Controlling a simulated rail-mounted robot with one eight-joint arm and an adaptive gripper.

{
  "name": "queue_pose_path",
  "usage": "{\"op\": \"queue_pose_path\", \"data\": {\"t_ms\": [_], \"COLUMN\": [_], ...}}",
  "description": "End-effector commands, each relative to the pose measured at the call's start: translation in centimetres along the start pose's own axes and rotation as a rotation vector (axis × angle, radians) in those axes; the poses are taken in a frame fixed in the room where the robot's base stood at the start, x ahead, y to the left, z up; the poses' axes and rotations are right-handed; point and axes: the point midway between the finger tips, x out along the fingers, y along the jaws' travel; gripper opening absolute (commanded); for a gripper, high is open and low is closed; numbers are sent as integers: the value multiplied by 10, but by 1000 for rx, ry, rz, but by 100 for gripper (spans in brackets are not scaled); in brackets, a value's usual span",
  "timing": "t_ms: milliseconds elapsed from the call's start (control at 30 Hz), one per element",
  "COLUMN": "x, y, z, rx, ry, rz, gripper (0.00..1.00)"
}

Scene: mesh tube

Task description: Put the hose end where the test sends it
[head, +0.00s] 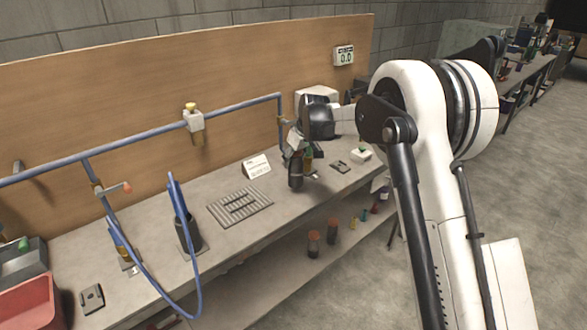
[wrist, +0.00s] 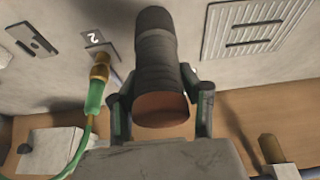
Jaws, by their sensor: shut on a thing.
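My gripper (head: 296,150) is at the right part of the bench. In the wrist view its fingers (wrist: 161,107) are shut on a dark ribbed cylinder (wrist: 155,45) with a flat brown near end. The cylinder (head: 296,175) looks roughly upright in the head view; whether it touches the bench is unclear. The blue hose (head: 198,290) hangs in a loop past the bench's front edge and rises to a black cup (head: 188,235); its end is hard to make out. A green hose with a brass fitting (wrist: 100,75) stands beside the cylinder, at a plate marked 2 (wrist: 95,38).
A grate (head: 240,207) and a white card (head: 256,166) occupy mid-bench. A red bin (head: 30,303) is at far left.

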Motion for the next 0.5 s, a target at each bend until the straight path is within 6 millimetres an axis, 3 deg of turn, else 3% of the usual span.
{"op": "queue_pose_path", "data": {"t_ms": [500], "x": [39], "y": [2], "z": [15], "rx": [0], "ry": [0], "rz": [0], "gripper": [4]}}
